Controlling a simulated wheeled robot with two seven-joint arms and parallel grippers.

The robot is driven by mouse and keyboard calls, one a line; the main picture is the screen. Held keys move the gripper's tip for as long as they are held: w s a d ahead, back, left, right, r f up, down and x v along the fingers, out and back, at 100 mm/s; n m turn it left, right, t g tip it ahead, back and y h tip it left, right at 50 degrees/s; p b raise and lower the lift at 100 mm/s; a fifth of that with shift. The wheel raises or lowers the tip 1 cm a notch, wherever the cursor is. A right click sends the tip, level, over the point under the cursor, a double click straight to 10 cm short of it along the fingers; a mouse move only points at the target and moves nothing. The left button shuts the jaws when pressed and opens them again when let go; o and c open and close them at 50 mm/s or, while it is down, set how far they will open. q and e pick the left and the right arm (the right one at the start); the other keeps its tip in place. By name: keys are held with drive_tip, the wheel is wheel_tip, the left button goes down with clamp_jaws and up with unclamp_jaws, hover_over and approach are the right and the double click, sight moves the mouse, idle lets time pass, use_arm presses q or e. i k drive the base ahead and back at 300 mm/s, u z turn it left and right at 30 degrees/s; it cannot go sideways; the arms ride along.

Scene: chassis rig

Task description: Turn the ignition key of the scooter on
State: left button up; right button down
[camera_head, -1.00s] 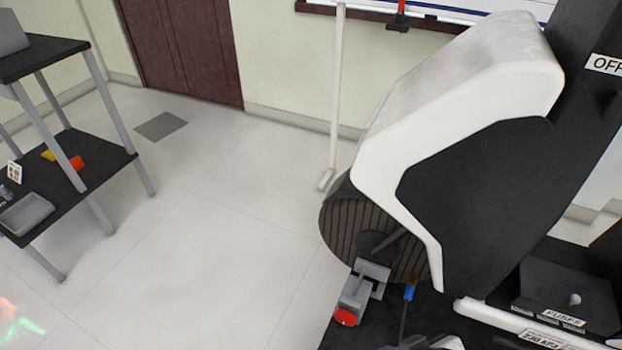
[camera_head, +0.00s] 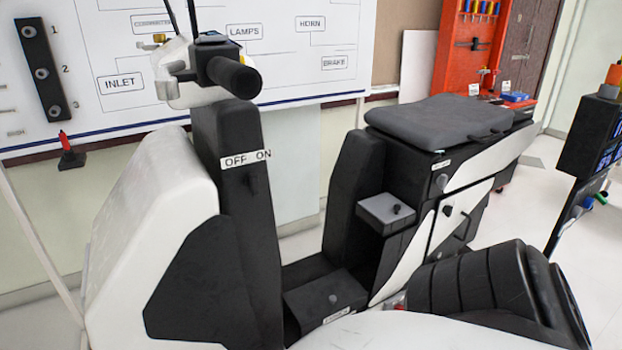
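The scooter has a white front shield (camera_head: 150,215) on the left and a black column with an OFF/ON label (camera_head: 246,159) across it. Its handlebar grip (camera_head: 236,77) is above that, and its dark grey seat (camera_head: 438,122) is to the right. The ignition key cannot be made out; the spot around the label is dark and small, so its position cannot be told.
A black box (camera_head: 325,300) sits on the scooter's floor. A grey box (camera_head: 394,213) with a black knob is below the seat. Behind stand a labelled whiteboard (camera_head: 285,75) and an orange tool cabinet (camera_head: 455,62). A dark screen unit (camera_head: 590,135) is at the right edge.

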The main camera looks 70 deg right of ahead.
sight(251, 181)
drive_tip(key=z, duration=3.9)
drive_tip(key=k, duration=1)
drive_tip(key=u, duration=2.05)
